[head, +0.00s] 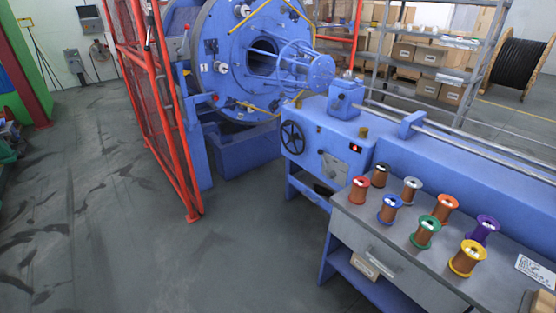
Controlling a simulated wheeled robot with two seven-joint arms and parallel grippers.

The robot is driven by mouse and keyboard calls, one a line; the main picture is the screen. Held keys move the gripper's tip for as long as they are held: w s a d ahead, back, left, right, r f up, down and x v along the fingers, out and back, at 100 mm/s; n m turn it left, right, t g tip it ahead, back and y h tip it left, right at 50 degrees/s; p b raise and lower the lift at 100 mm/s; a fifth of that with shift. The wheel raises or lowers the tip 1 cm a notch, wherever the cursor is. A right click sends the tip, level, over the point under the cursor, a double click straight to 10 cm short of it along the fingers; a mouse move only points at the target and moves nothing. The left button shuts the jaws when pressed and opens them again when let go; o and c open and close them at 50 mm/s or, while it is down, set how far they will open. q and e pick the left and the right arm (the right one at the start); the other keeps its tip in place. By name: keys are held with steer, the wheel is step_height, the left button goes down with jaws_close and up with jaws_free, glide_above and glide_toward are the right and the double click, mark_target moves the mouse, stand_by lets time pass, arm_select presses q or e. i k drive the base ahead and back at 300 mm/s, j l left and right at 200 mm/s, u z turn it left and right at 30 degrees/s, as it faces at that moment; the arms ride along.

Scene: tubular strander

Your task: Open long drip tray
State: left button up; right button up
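I cannot tell for sure which part is the long drip tray. A long blue box (232,152) sits low on the floor beneath the large blue drum (250,55) of the strander. Its front face is plain, and I see no gap that shows it pulled out. Its left end is partly hidden behind a blue post and the red guard. Neither of my grippers is in view.
A red mesh guard (160,105) stands left of the drum. A blue machine bed with a handwheel (292,137) is to the right. The grey floor (90,210) is mostly clear at left.

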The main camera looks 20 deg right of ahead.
mark_target(314, 189)
steer(key=i+j+z, duration=0.1)
steer(key=i+z, duration=0.25)
steer(key=i+j+z, duration=0.3)
steer(key=i, duration=0.25)
steer(key=i+j+z, duration=0.2)
steer(key=i+z, duration=0.15)
steer(key=i, duration=0.1)
